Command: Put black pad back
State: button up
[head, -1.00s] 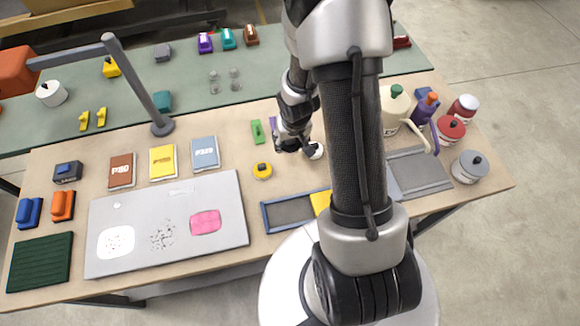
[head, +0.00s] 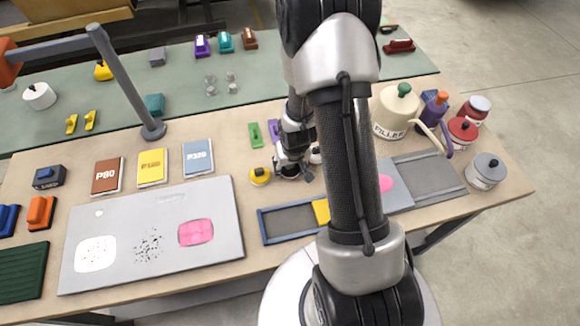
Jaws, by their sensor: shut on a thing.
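My gripper (head: 291,168) is shut on a small dark thing, which I take to be the black pad (head: 290,174). The fingers hide much of it. It is low over the wooden bench (head: 225,275), just right of a round yellow pad (head: 259,176) with a dark top. I cannot tell whether the black pad touches the bench. A white round thing (head: 316,156) shows partly behind my arm, to the right of the gripper.
A blue-framed grey tray (head: 264,226) with a yellow block (head: 321,211) lies in front. A grey panel (head: 215,256) with white, speckled and pink patches lies left. Green and purple pieces stand behind the gripper. Cans and a filler pot (head: 392,112) crowd the right.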

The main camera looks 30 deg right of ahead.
jog(key=shift+r, duration=0.1)
jog(key=shift+f, duration=0.2)
jog(key=o, duration=1.1)
jog(key=shift+r, duration=0.1)
